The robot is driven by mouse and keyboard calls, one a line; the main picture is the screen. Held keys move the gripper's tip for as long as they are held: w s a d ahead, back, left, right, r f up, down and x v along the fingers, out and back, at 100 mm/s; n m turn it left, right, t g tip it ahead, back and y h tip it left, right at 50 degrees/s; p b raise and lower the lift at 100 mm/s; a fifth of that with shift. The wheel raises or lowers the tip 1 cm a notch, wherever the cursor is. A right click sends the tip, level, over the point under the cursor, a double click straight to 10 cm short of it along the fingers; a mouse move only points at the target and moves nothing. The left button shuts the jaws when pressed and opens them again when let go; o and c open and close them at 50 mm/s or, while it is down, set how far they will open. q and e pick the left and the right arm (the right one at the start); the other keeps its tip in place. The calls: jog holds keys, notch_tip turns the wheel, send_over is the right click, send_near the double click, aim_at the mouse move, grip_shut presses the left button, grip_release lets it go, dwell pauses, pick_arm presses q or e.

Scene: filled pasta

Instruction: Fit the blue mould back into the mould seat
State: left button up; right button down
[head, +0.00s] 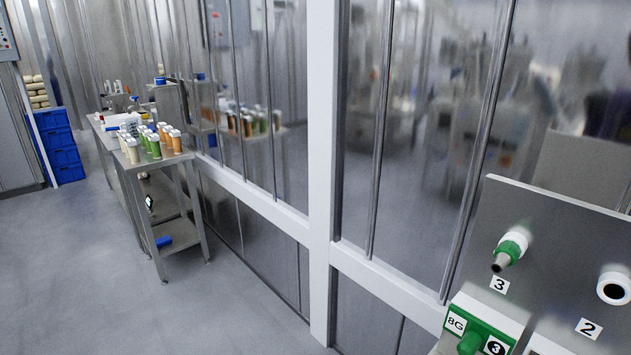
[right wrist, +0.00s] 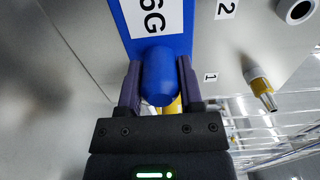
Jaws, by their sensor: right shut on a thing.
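The blue mould (right wrist: 183,45) shows in the right wrist view with a white label (right wrist: 153,15) reading 6G, cut by the top edge. My right gripper (right wrist: 159,80) is shut on its rounded blue knob, one dark finger on each side. The mould's far end is out of the frame, so I cannot tell whether it touches the mould seat. I cannot make out the seat in either view. The blue mould and both grippers are out of the head view.
A steel panel (head: 560,215) at right in the head view carries a green-collared nozzle (head: 510,249) and a round port (head: 613,289). Below is a green mould (head: 470,342) marked 8G. A yellow-collared nozzle (right wrist: 261,88) is right of my gripper. A bottle table (head: 175,160) stands far left.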

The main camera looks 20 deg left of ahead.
jog(key=shift+p+v, duration=0.45)
jog(key=shift+v, duration=1.35)
